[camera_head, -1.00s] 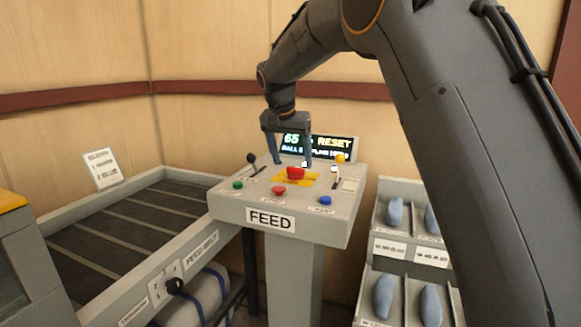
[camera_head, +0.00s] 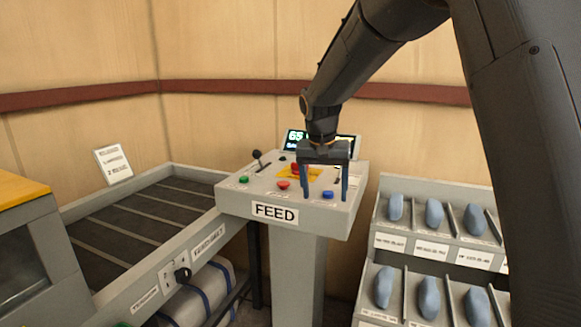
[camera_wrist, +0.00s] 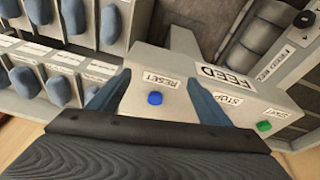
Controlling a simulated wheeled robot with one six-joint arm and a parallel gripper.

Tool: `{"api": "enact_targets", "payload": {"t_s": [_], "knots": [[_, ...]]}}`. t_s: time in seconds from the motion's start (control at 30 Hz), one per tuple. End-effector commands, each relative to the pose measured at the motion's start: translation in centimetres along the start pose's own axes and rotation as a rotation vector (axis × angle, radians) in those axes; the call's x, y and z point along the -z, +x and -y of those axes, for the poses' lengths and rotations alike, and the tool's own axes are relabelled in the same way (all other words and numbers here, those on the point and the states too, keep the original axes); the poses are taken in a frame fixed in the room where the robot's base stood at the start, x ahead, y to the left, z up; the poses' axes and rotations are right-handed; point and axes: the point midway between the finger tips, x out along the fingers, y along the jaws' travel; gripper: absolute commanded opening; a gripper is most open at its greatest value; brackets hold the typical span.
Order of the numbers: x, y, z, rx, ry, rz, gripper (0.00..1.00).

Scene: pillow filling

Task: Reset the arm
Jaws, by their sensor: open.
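My gripper (camera_head: 326,196) is open and empty in the head view, its two fingers pointing down over the front right of the FEED console (camera_head: 232,202). A blue button (camera_head: 328,195) shows between the fingers. In the wrist view the blue button (camera_wrist: 155,98), labelled RESET, lies between the open fingers (camera_wrist: 158,102). A red button (camera_head: 283,185), a green button (camera_head: 244,180) and a black lever (camera_head: 258,157) are on the console to the left of my gripper.
A feed belt (camera_head: 130,225) with raised grey rims lies left of the console. A rack (camera_head: 440,252) with several blue-grey pieces in slots stands to the right. A rolled bundle (camera_head: 205,290) lies under the belt.

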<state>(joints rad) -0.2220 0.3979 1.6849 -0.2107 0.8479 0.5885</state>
Motion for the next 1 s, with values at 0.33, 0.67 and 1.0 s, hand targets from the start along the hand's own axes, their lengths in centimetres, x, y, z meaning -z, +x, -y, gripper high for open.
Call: {"api": "enact_targets", "payload": {"t_s": [0.33, 0.67, 1.0], "knots": [[-16.7, 4.3, -11.3, 0.045, -0.156, 0.134, 0.72], [-29.2, 5.9, -16.7, 0.081, -0.239, 0.198, 0.72], [-30.3, 6.0, -17.0, 0.083, -0.246, 0.203, 0.72]]}}
